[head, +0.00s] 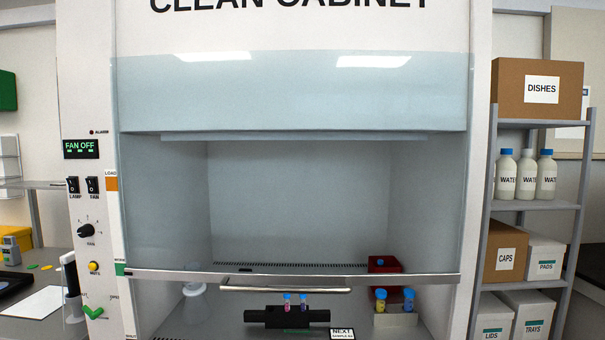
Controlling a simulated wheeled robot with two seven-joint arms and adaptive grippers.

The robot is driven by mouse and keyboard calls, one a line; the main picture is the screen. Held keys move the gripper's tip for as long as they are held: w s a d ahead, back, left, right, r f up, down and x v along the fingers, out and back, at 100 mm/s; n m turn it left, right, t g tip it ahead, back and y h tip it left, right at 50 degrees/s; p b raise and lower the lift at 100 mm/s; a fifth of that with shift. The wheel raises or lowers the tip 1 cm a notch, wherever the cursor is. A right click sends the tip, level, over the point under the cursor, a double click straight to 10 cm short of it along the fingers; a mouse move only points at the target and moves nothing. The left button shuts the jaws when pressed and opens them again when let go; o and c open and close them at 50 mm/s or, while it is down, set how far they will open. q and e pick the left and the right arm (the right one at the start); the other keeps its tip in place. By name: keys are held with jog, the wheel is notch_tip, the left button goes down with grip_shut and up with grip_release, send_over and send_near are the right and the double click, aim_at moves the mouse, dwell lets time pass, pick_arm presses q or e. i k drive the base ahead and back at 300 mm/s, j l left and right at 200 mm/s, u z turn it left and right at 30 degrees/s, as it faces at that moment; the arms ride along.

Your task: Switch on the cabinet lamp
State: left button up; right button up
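The clean cabinet (481,120) fills the middle of the head view. Its control panel (90,220) is a white column on the left side. The lamp switch (73,185) is a small black rocker marked LAMP, under the display. Its position is too small to tell. Neither of my grippers is in view, and nothing touches the switch.
The fan switch (92,185) sits close to the right of the lamp switch. A display (81,149) reads FAN OFF. A black knob (86,230) and yellow button (94,267) are lower. The glass sash (290,95) is partly lowered. Shelves (535,205) stand right.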

aim_at(71, 182)
jog(key=u, duration=1.45)
